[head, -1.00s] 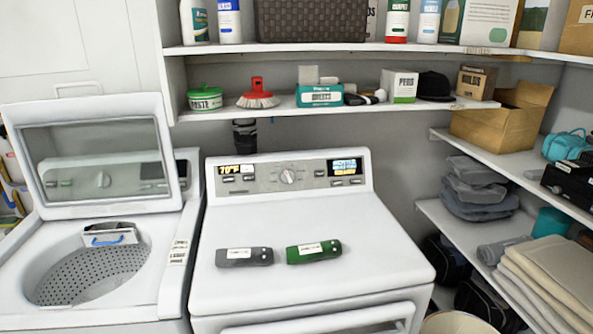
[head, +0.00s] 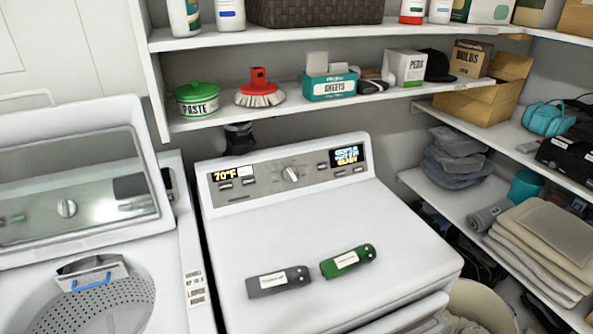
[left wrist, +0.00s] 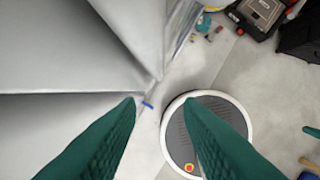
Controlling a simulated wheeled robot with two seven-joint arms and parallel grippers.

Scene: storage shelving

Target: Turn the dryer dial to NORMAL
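The dryer (head: 330,225) stands in the middle of the head view, right of the open washer. Its round silver dial (head: 290,174) sits mid-panel on the grey control panel, with a left display reading 70°F and a right display whose text is too small to read surely. The dial's markings cannot be read. My left gripper (left wrist: 166,110) shows only in the left wrist view, its two green fingers apart with nothing between them. It points down toward the floor, away from the dial. My right gripper is in neither view now.
A grey device (head: 278,281) and a green device (head: 347,261) lie on the dryer top. The washer (head: 75,190) has its lid up. A shelf (head: 300,108) with a tub, brush and boxes overhangs behind the panel. Side shelves (head: 450,200) hold folded cloths at right.

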